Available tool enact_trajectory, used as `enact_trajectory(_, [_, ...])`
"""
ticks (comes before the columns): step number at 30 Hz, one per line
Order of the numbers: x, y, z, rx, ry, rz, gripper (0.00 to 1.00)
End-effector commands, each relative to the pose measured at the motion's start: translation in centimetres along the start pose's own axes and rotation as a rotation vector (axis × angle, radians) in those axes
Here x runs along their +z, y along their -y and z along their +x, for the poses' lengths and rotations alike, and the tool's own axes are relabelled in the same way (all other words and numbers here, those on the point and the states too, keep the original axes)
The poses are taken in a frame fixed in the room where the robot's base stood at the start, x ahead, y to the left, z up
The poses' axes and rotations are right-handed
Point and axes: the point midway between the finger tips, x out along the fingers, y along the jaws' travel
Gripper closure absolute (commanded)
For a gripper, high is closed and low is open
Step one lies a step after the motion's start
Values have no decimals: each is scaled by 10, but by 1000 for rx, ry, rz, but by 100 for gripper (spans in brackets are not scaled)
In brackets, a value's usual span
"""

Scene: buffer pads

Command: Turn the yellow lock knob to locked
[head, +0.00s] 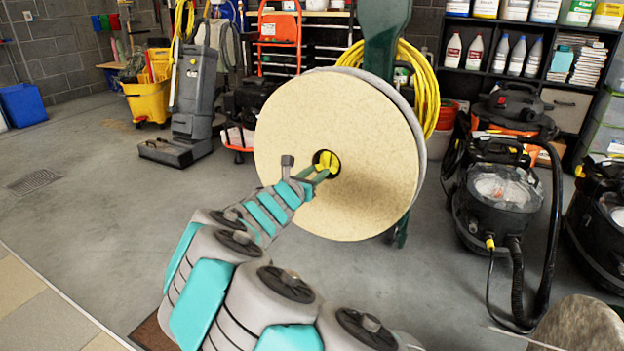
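The yellow lock knob (325,161) sits in a dark round recess at the middle of a large cream buffer pad (345,110). The pad is mounted upright on a grey disc on a dark green machine (383,40). My gripper (322,172) reaches in from the lower left, with its fingertips at the knob. The green fingers overlap the lower part of the knob. Whether they touch or grip it cannot be made out, and the knob's exact angle is too small to read.
Vacuum machines (500,190) stand on the right. A yellow mop bucket (147,102) and a grey floor scrubber (192,95) stand at the back left. Shelves with bottles (500,52) line the back right. The floor (90,190) on the left is clear.

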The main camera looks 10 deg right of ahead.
Motion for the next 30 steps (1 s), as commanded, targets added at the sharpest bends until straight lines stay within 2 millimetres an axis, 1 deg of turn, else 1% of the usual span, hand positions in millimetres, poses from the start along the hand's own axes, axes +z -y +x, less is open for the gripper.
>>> enact_trajectory(1, [-2, 1, 6, -3, -1, 1, 62])
enact_trajectory(6, [0, 3, 22, -5, -1, 0, 62])
enact_trajectory(15, [2, 2, 46, -3, 0, 3, 62])
enact_trajectory(21, [1, 2, 54, -4, 0, 2, 62])
enact_trajectory(30, [0, 2, 56, -3, 0, 1, 62])
